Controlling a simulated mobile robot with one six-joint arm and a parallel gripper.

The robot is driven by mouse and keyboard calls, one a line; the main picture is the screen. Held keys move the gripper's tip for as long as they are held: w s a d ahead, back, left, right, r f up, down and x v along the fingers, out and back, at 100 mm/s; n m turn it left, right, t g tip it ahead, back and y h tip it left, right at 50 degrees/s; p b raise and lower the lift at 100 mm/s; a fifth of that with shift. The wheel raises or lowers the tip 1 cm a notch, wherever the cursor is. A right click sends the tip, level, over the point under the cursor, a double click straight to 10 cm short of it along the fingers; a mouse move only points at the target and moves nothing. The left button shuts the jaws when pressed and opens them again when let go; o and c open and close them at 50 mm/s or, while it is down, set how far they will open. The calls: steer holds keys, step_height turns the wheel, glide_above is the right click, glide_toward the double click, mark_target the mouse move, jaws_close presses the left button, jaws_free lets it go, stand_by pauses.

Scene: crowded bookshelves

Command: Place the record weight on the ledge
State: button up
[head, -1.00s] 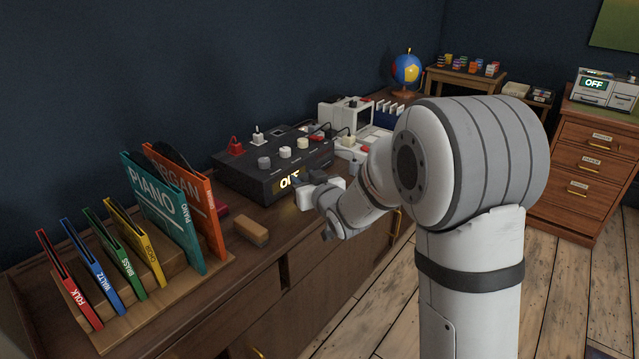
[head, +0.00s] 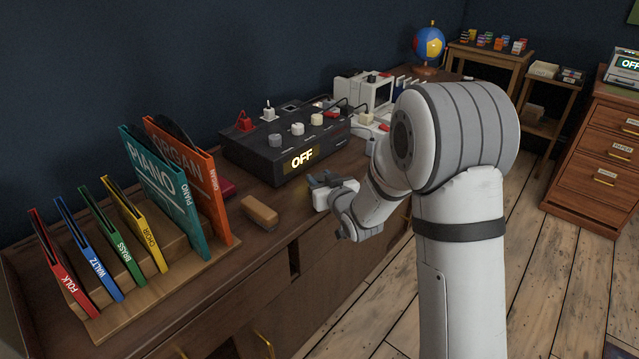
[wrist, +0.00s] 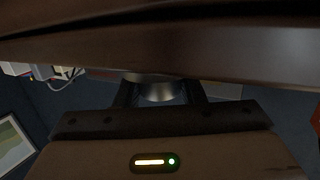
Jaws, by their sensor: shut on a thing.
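My gripper (head: 322,180) is over the front part of the wooden cabinet top, to the right of the lit OFF display. In the wrist view its two dark fingers (wrist: 160,93) are shut on a silver, rounded record weight (wrist: 160,91). The weight's upper part in that view is cut off by a brown wooden edge (wrist: 230,55) that spans the picture. I cannot tell whether this edge is the ledge, or whether the weight touches it. In the head view the weight cannot be made out.
A black control box (head: 290,150) with knobs stands behind my gripper. A brown wooden block (head: 260,212) lies to its left, by the rack with the PIANO (head: 165,195) and ORGAN sleeves. A white device (head: 368,95) and a globe (head: 429,45) stand further back.

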steer(key=shift+f, duration=0.1)
steer(key=o, duration=1.2)
steer(key=shift+f, duration=0.15)
